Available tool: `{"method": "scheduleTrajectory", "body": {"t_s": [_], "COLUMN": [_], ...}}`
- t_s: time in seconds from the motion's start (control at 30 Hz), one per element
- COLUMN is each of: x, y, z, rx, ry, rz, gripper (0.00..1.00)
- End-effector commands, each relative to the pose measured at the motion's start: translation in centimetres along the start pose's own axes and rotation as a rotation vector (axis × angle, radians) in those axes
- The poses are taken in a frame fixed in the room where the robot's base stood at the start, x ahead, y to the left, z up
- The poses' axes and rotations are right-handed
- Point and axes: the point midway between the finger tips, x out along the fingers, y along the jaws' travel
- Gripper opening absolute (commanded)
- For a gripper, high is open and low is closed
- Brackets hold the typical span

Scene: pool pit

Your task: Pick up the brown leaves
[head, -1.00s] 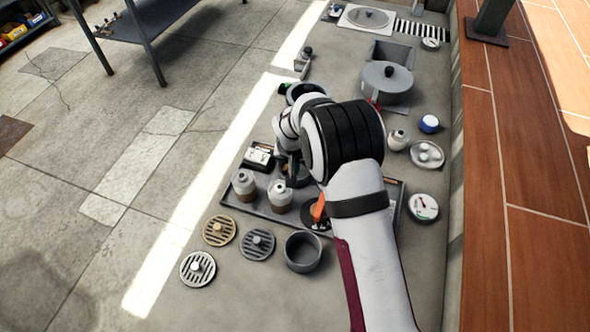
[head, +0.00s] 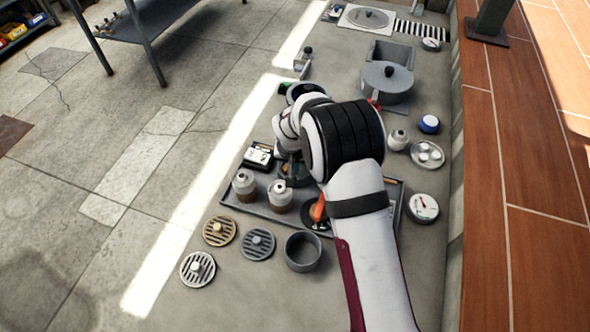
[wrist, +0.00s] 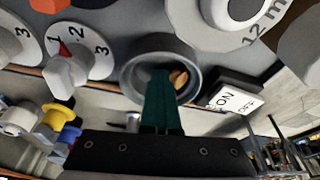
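The brown leaves (wrist: 179,77) show as a small brown patch inside a round grey cup (wrist: 131,75) in the wrist view. My gripper (wrist: 163,72) reaches down into this cup with its teal fingers. The fingertips are beside the leaves, which lie just right of them. The two fingers look close together and overlap in this view, so I cannot tell whether they grip any leaf. In the head view my arm covers most of the gripper, and the leaves cannot be made out.
An ON/OFF box (wrist: 234,97) is right of the cup in the wrist view. An orange-handled tool (head: 318,208) and an empty grey pot (head: 303,251) are near my arm. Open floor lies left.

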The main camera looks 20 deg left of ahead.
Motion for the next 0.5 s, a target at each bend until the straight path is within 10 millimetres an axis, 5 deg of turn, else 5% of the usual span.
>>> {"method": "scheduleTrajectory", "body": {"t_s": [0.17, 0.4, 0.5], "x": [-0.05, -0.06, -0.07], "y": [-0.15, -0.2, -0.26], "z": [-0.05, -0.06, -0.06], "rx": [-0.001, -0.002, -0.002], "ry": [0.002, 0.003, 0.003], "rz": [-0.002, -0.003, -0.004], "gripper": [0.01, 0.44, 0.48]}}
